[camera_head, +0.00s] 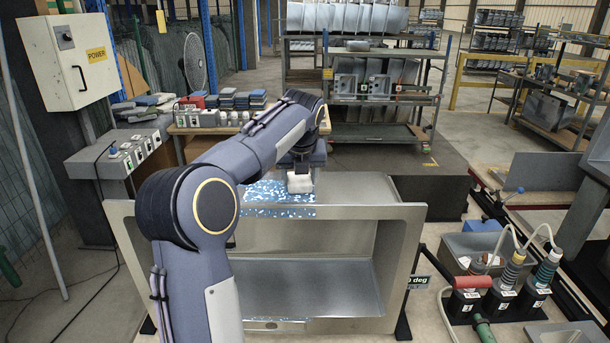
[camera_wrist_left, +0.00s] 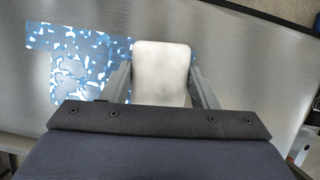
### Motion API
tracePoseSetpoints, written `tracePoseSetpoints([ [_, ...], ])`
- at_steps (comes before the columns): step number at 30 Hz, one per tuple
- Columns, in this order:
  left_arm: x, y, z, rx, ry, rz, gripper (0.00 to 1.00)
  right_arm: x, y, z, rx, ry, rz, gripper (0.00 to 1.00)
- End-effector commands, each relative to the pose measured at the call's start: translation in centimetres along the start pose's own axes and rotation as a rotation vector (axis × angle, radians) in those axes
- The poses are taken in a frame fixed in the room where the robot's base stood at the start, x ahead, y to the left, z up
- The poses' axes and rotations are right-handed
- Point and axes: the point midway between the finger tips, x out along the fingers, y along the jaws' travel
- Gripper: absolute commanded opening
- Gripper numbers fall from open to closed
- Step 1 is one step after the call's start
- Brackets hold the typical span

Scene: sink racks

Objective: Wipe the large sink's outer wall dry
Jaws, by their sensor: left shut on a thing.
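The large steel sink (camera_head: 408,250) lies on its side, with its open basin facing me and an outer wall (camera_head: 360,192) on top. A patch of blue and white wet marks (camera_head: 268,198) covers part of that wall. My left gripper (camera_head: 300,178) is shut on a white block-shaped pad (camera_head: 299,184), at the right end of the patch. In the left wrist view the pad (camera_wrist_left: 161,70) sits between the two fingers, with the wet marks (camera_wrist_left: 80,60) to its left and bare steel to its right. My right gripper is not in view.
A table (camera_head: 180,128) with folded cloths and small bottles stands behind on the left. A steel rack (camera_head: 385,100) stands behind the sink. Tools with hoses (camera_head: 500,285) stand on the right. The sink's upper right wall is clear.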

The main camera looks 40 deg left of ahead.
Motion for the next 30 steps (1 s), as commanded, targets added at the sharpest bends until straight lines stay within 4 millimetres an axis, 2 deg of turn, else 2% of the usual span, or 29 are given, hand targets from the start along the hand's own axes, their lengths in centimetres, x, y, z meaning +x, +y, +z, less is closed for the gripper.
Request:
tracePoseSetpoints([
  [7,0.2,2.3,0.2,-0.002,-0.001,0.001,0.32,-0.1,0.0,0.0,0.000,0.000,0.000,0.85],
  [16,0.4,3.5,0.2,-0.001,0.001,0.003,0.32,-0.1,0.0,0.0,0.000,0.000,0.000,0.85],
  [25,0.5,6.0,0.6,-0.003,0.003,0.004,0.32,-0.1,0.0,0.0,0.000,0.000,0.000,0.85],
  [30,0.4,6.5,0.6,-0.001,0.002,0.003,0.32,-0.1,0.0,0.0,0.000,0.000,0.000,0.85],
])
